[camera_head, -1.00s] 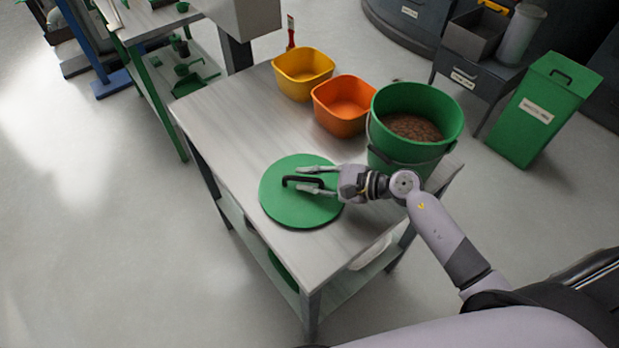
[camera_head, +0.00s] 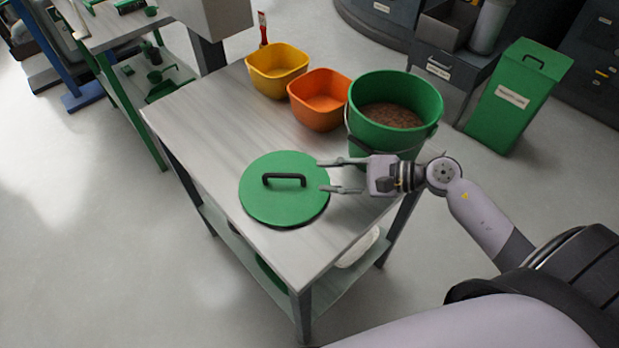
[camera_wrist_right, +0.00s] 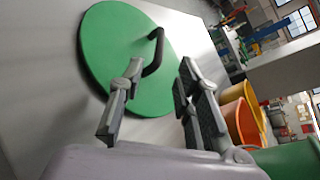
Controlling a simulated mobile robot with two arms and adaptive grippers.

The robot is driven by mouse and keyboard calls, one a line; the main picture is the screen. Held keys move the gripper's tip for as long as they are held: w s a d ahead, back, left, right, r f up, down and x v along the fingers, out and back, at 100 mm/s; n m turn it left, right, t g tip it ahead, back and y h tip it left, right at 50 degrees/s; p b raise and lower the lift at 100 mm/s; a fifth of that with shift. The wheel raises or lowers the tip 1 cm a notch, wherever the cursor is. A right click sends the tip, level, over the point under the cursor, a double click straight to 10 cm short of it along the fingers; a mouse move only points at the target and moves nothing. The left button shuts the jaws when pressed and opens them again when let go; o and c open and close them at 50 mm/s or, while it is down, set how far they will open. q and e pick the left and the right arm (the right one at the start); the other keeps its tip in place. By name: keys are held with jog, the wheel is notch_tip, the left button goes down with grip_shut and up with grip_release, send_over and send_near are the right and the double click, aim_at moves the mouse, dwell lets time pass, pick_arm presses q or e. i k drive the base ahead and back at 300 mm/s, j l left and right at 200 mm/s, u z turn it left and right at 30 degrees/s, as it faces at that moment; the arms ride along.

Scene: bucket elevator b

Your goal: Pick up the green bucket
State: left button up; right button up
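The green bucket (camera_head: 366,140) stands upright at the right end of the table, holding brown granular material (camera_head: 391,116). A thin wire handle hangs at its side. Its flat green lid (camera_head: 263,205), with a black handle (camera_head: 284,178), lies on the table to the left. My right gripper (camera_head: 325,175) is open and empty, its two fingers spread and pointing left at the lid's right edge, in front of the bucket. In the right wrist view, the open fingers (camera_wrist_right: 150,98) frame the lid, and part of the bucket (camera_wrist_right: 290,160) shows at lower right. My left gripper is not in view.
A green waste box (camera_head: 505,108) is on the floor at right. The table's left part is clear.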

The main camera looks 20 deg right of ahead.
aim_at(392, 111)
jog(key=z, duration=1.25)
